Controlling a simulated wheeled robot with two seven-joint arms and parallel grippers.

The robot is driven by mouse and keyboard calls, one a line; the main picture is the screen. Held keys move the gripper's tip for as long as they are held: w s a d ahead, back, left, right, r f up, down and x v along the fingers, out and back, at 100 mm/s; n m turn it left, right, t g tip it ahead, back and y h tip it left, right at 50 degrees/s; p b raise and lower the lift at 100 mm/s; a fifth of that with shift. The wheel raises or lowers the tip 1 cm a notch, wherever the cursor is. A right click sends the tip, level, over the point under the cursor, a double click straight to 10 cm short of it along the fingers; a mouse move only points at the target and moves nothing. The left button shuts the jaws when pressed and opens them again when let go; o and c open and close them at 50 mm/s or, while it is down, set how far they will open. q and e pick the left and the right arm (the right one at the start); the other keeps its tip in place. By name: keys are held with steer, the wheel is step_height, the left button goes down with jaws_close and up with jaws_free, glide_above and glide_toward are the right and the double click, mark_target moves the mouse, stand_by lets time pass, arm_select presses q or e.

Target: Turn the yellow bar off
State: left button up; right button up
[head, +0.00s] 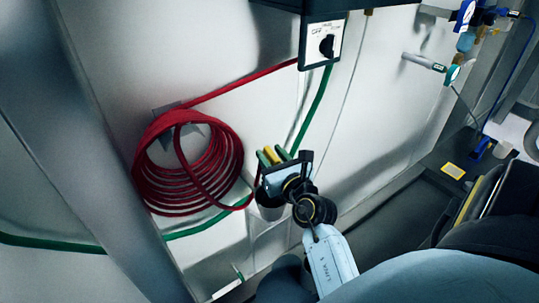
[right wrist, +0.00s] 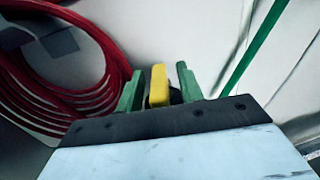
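The yellow bar (right wrist: 158,85) stands out between the two green fingers of my right gripper (right wrist: 160,82) in the right wrist view. In the head view the yellow bar (head: 271,154) shows as a small strip between the same fingers of my right gripper (head: 273,157). The fingers are apart, one on each side of the bar. A gap shows between the bar and the right finger; the left finger looks close to it, and I cannot tell if they touch. The bar's lower part and mount are hidden behind my gripper. My left gripper is not in view.
A coiled red hose (head: 190,170) hangs on the metal wall left of my right gripper. A dark box with an OFF switch (head: 325,44) is above. A green hose (head: 318,105) runs down the wall. A white-handled fitting (head: 424,62) juts out at upper right.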

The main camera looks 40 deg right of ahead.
steer(key=shift+c, duration=1.5)
jaws_close()
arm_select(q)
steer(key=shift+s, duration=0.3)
